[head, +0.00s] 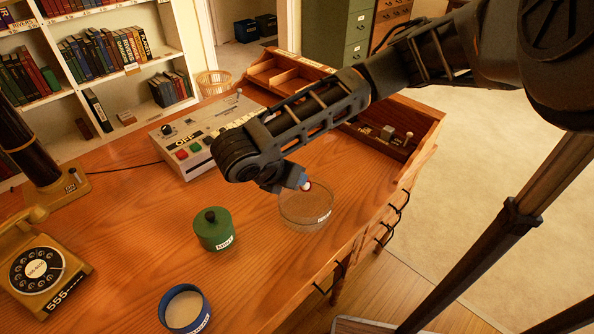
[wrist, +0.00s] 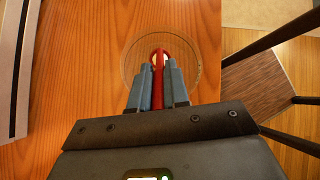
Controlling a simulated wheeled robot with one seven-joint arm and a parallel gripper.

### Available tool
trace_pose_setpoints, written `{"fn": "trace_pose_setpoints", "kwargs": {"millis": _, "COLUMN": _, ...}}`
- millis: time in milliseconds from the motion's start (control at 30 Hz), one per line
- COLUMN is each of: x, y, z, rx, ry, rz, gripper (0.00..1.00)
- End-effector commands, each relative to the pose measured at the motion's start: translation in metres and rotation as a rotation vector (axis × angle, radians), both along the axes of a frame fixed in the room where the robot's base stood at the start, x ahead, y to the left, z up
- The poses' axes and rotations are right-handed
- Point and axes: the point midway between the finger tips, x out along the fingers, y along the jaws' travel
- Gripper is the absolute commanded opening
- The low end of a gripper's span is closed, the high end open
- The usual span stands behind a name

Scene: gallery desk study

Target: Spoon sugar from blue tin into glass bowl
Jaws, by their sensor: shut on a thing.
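My gripper (head: 298,180) is shut on a red spoon (wrist: 159,82), its blue-grey fingers on either side of the handle. The spoon's rounded end (head: 308,186) has a pale patch inside a red rim and is over the clear glass bowl (head: 306,221). The bowl stands on the desk near its right edge; its rim circles the spoon end in the wrist view (wrist: 197,86). I cannot make out any sugar in the bowl. The open blue tin (head: 204,318) stands at the front, with pale sugar (head: 184,309) inside.
A lidded green tin (head: 213,233) stands left of the bowl. A control box (head: 200,140) with buttons lies behind, a telephone (head: 40,268) at left. A compartmented wooden tray (head: 398,151) runs along the back right. Desk surface between the tins and phone is clear.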

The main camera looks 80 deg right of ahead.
Motion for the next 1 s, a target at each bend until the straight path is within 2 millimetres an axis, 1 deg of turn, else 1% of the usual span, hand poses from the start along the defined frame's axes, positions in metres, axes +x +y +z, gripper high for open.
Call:
{"fn": "trace_pose_setpoints", "kwargs": {"millis": 200, "x": 0.003, "y": 0.005, "z": -0.003, "rx": -0.069, "ry": 0.037, "rz": 0.002, "gripper": 0.00}}
{"fn": "trace_pose_setpoints", "kwargs": {"millis": 633, "x": 0.004, "y": 0.007, "z": -0.005, "rx": -0.094, "ry": 0.051, "rz": 0.004, "gripper": 0.00}}
{"fn": "trace_pose_setpoints", "kwargs": {"millis": 1000, "x": 0.009, "y": 0.017, "z": -0.016, "rx": -0.270, "ry": 0.141, "rz": 0.005, "gripper": 0.00}}
